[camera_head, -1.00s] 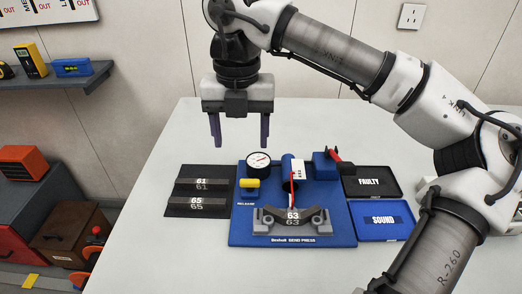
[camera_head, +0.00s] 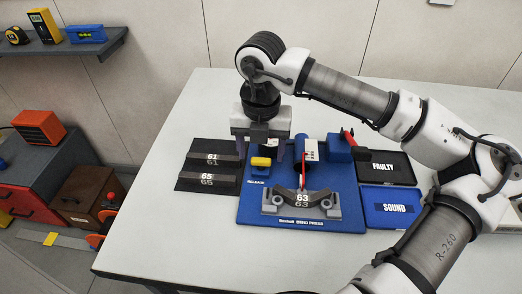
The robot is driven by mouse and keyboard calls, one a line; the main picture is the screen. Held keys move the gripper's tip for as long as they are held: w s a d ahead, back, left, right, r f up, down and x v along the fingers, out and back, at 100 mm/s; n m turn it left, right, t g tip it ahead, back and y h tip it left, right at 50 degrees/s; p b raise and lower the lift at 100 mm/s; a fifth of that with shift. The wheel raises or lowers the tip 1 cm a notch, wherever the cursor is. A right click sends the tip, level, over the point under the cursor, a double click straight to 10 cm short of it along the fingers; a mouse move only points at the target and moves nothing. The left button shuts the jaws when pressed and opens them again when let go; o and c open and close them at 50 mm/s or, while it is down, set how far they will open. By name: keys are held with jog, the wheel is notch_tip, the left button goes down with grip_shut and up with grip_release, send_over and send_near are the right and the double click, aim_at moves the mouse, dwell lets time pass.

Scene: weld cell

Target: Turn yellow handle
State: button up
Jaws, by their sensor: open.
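The yellow handle (camera_head: 261,162) is a short horizontal bar on a blue block, at the left of the blue bend press (camera_head: 345,215), beside the word RELEASE. My gripper (camera_head: 262,155) points down with its two dark fingers apart and empty. In the picture its fingers come down on either side of the yellow handle, just above or behind it. I cannot tell whether they touch it. The gripper body hides the round gauge.
A curved bar marked 63 (camera_head: 302,198) sits on the press front. A red lever (camera_head: 347,137) stands at its back right. Bars 61 (camera_head: 213,160) and 65 (camera_head: 207,180) lie left. FAULTY (camera_head: 383,180) and SOUND (camera_head: 407,220) trays lie right.

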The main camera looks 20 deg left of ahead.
jog(key=shift+f, duration=0.8)
jog(key=shift+c, duration=0.4)
jog(key=c, duration=0.9)
